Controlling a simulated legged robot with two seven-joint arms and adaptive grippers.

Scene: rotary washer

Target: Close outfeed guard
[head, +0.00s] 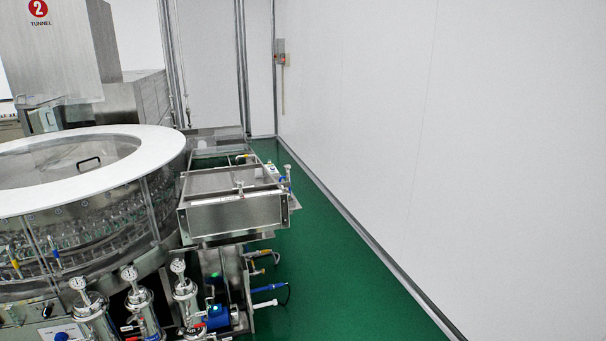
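A rotary washer (165,190) with a round white rim and clear side panels fills the left of the head view, with glass containers behind the panels. A boxy metal unit (235,217) with a flat top juts from its right side. It may be the outfeed section, but I cannot tell for sure which part is the outfeed guard or whether it stands open. Neither of my grippers is in view.
Several gauges on metal cylinders (140,310) and a blue fitting (218,317) stand low at the front. A metal cabinet marked 2 TUNNEL (50,45) stands behind the washer. Green floor (345,275) is clear between the machine and the white wall (450,130).

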